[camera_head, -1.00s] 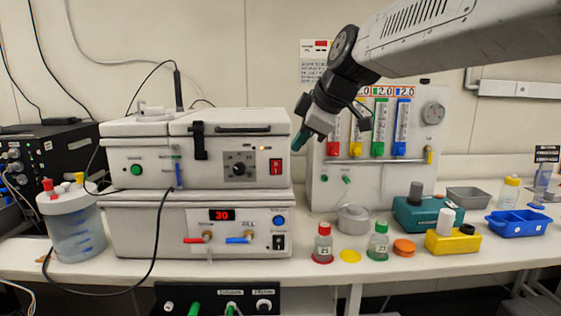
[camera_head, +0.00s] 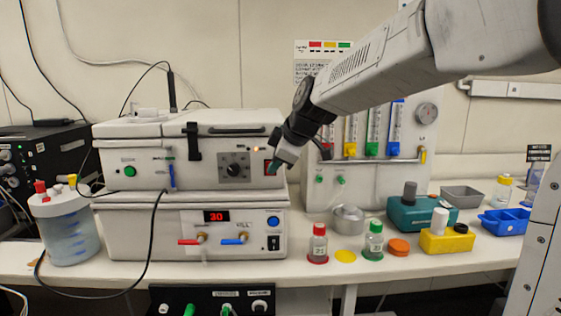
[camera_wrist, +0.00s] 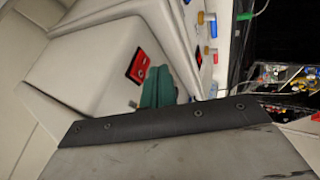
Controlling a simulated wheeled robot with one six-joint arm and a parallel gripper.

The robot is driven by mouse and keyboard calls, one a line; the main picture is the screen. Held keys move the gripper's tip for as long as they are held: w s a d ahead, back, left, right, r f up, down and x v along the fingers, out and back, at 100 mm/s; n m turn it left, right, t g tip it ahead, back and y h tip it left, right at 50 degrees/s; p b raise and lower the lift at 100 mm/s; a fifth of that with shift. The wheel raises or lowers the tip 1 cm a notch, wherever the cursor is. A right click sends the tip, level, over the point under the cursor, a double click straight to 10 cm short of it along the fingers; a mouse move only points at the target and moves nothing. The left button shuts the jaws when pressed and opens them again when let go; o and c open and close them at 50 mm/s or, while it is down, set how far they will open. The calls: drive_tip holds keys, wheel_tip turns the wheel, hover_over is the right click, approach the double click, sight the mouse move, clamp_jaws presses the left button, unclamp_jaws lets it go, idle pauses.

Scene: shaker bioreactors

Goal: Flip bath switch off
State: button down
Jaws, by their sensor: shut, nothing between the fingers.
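A red rocker switch (camera_wrist: 138,66) sits on the right end of the upper white bath unit's front panel (camera_head: 205,172). In the head view the switch is mostly hidden behind my gripper. My gripper (camera_wrist: 158,88) has teal fingertips, shut together and empty, and they show just beside the switch in the wrist view. The rocker's tilt is too small to read. An orange light glows above the panel's dial (camera_head: 234,168).
The lower white unit (camera_head: 130,228) shows a red "30", red and blue valve handles and a black switch (camera_head: 273,242). A flowmeter stand (camera_head: 325,195) stands close on the right. Bottles (camera_head: 318,244), a yellow block (camera_head: 446,241) and trays occupy the bench to the right.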

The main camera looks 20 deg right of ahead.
drive_tip(key=shift+w+d+r, duration=0.1)
drive_tip(key=shift+w+d, duration=0.15)
drive_tip(key=shift+w, duration=0.55)
drive_tip(key=shift+w+d+r, duration=0.1)
drive_tip(key=shift+w, duration=0.15)
drive_tip(key=shift+r, duration=0.1)
drive_tip(key=shift+r, duration=0.7)
drive_tip(key=a+v, duration=0.1)
drive_tip(key=v, duration=1.1)
drive_tip(key=shift+s, duration=0.4)
